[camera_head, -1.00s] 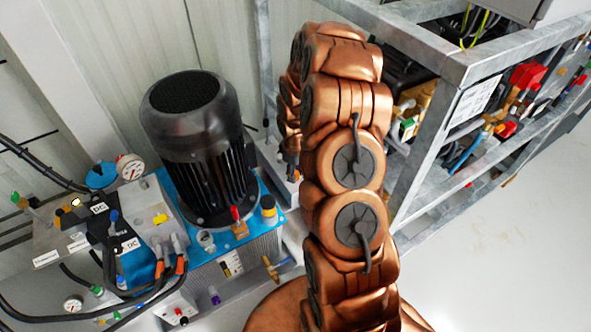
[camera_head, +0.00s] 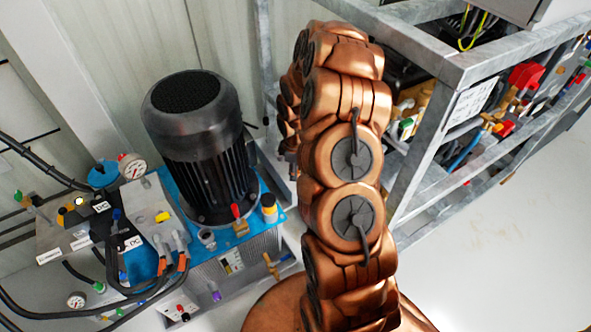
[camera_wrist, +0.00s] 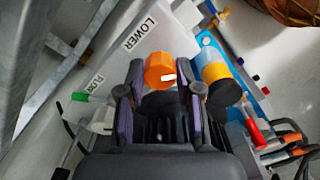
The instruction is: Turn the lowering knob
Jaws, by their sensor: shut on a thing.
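The lowering knob (camera_wrist: 157,66) is an orange cap in the wrist view, beside a white label reading LOWER (camera_wrist: 140,31). My gripper (camera_wrist: 161,80) has one dark finger on each side of the knob and is shut on it. The lower part of the knob and its base are hidden by the gripper. In the head view, the knob and my gripper are hidden behind my copper-coloured arm.
A grey metal frame (camera_head: 425,150) with pipes and valves is at right. In the wrist view, an orange-and-black cap (camera_wrist: 219,86) is close to the right finger.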

